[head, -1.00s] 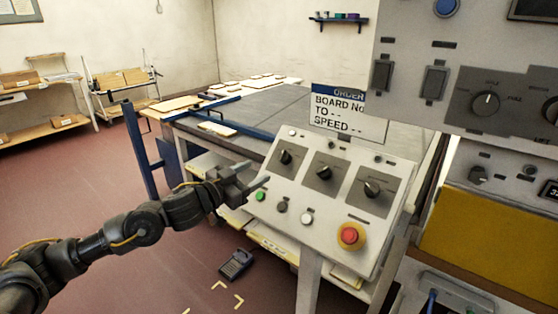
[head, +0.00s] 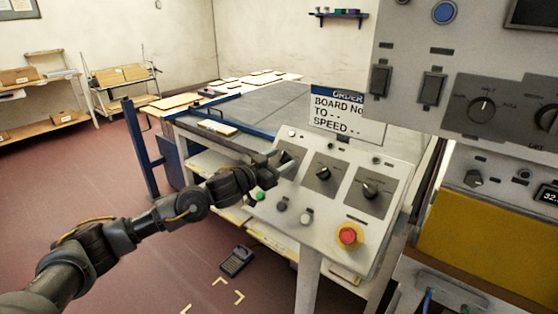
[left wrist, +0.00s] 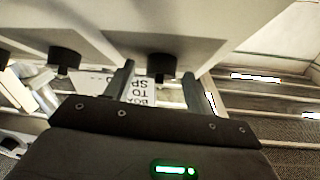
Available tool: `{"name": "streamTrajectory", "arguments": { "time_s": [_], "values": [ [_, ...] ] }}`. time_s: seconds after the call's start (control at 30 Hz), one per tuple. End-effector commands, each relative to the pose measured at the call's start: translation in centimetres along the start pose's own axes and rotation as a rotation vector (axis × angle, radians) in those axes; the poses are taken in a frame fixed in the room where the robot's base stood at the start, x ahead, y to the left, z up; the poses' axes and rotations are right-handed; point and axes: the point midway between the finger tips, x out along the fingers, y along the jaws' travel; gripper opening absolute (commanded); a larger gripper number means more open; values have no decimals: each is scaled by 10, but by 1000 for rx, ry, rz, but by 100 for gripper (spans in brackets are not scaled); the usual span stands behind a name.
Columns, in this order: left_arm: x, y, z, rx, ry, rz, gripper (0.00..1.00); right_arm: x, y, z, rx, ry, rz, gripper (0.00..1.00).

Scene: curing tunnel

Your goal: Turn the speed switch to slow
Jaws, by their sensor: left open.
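A sloped grey control panel (head: 329,215) carries three black rotary switches in a row. The middle switch (head: 323,174) and the right switch (head: 370,188) show clearly; their small labels are unreadable. The gripper is open; I cannot tell whether a finger touches the knob. My right gripper is not in view.
A red emergency button (head: 348,235) on a yellow base and several push buttons sit lower on the panel. An order sign (head: 340,108) stands behind it, its text cut short. A taller grey cabinet (head: 415,50) rises at the right. The floor at left is clear.

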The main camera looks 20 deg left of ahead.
Motion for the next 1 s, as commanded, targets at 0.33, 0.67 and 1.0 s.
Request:
{"name": "streamTrajectory", "arguments": {
  "time_s": [0.33, 0.67, 1.0],
  "values": [
    [0, 0, 0, 0, 0, 0, 12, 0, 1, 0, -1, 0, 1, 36],
    [0, 1, -1, -35, -3, -33, 10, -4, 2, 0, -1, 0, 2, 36],
    [0, 6, -2, -209, -17, -201, 10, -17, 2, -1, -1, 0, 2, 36]
  ]
}}
